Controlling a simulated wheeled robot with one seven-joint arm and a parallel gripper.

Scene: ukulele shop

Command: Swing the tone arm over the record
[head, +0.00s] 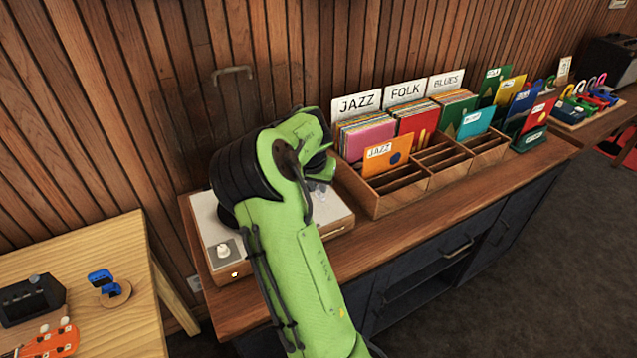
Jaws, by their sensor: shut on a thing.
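The record player (213,222) stands on the left end of the wooden counter, with a pale top and brown sides. A see-through raised lid (232,100) with a handle seems to stand at its back. My green arm crosses in front of the player and hides most of its top, including the record. My gripper (320,187) is low over the player's right side, mostly hidden by my wrist. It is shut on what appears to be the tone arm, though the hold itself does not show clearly. A knob (223,249) shows at the player's front left.
A wooden record bin (385,205) with JAZZ, FOLK and BLUES cards stands close to the right of the player. The slatted wall (170,120) is right behind. A lower table (110,235) with small items is at the left. Dark floor (520,270) is clear at the right.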

